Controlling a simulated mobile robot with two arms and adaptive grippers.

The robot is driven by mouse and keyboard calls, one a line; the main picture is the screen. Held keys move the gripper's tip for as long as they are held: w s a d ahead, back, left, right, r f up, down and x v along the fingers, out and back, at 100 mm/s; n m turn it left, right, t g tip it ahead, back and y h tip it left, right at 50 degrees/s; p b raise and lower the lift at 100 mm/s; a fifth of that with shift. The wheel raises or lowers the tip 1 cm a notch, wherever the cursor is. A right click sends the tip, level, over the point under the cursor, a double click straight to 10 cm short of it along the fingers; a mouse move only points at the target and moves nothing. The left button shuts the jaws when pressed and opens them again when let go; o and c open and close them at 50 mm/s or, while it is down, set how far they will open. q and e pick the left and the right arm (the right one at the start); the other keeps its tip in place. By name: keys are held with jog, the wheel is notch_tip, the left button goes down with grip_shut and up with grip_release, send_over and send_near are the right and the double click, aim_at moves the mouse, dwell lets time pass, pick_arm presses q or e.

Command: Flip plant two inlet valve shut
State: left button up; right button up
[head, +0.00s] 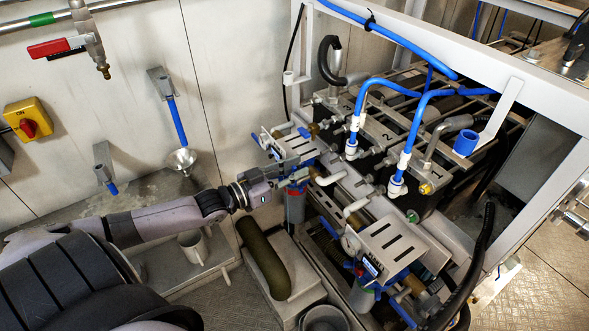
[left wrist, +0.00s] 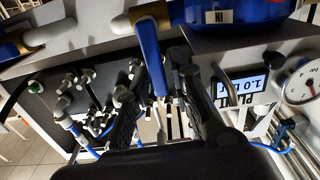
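In the left wrist view a blue lever handle (left wrist: 151,58) hangs down from a brass fitting beside a blue housing labelled "IN" (left wrist: 218,16). My left gripper (left wrist: 160,88) is open, with its dark fingers on either side of the lever's lower part; I cannot tell whether either finger touches it. In the head view my left gripper (head: 277,178) is at the farther slotted panel unit (head: 293,147), and its fingertips and the lever are hard to make out there. A panel marked "PLANT" with a lit display (left wrist: 248,87) is partly hidden by my gripper, so its number is unreadable.
A second slotted panel unit (head: 391,246) with a gauge stands nearer. A white frame (head: 470,62) and blue hoses (head: 417,128) are on the right.

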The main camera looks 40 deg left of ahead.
pick_arm(q)
jog(key=shift+o, duration=0.8)
jog(key=shift+r, duration=0.1)
jog(key=v, duration=0.8)
jog(key=shift+d, duration=0.1)
dwell(0.4)
